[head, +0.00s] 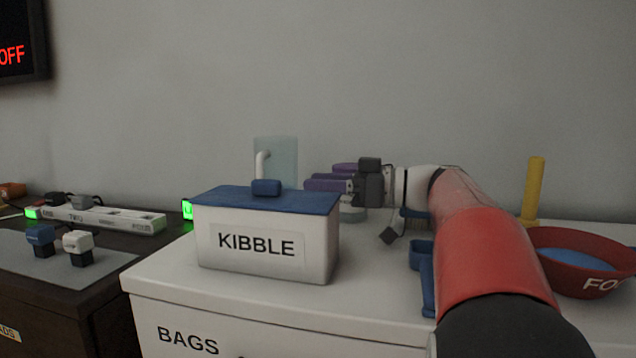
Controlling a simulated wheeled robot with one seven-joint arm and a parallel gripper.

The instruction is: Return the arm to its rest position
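My arm, red and white with a black section nearest the camera, reaches from the lower right over the white cabinet top (385,290). My gripper (322,184) is at its far end, pointing left, just right of and behind the blue-lidded KIBBLE bin (262,240). Purple parts show at the gripper's tip, one behind another. I cannot tell whether they are fingers or a held thing, nor how far apart the fingers are. A pale object (353,214) is partly hidden below the gripper.
A red bowl (590,262) with blue contents and a yellow upright post (533,190) stand right of the arm. A blue item (427,280) lies beside the arm. A power strip (105,217) and two plugs (78,247) are on the dark table at left. A wall is behind.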

